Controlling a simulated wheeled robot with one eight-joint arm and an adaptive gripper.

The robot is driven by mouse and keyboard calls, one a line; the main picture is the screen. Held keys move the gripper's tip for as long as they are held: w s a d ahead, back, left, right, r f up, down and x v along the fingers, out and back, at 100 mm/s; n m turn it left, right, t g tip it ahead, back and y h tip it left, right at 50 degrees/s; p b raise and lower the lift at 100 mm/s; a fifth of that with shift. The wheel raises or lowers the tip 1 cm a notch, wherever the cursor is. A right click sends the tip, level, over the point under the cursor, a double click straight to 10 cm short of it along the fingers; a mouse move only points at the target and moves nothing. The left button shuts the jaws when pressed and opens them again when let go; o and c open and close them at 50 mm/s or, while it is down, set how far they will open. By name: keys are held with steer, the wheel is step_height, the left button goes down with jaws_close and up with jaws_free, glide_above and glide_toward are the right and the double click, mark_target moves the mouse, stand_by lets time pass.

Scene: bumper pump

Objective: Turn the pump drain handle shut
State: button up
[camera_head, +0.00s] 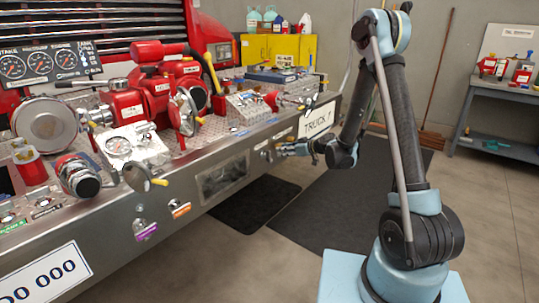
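The truck's front bumper (235,172) carries the pump panel. Small drain fittings sit on its front face, one above a purple label (146,231) and one above an orange label (180,210). Their wording is too small to read, so I cannot tell which is the pump drain handle. Another small fitting (267,156) is on the bumper face just left of my gripper.
The red pump (128,106) with gauges, valves and a yellow-handled lever stands on the bumper deck. A yellow cabinet (291,47) with bottles is behind. A grey workbench (505,100) is at the far right. Dark mats (253,203) cover the floor beside the bumper, which is clear.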

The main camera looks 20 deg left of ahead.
mark_target(270, 152)
steer(key=x, duration=1.1)
steer(key=shift+f, duration=0.1)
steer(key=shift+c, duration=0.2)
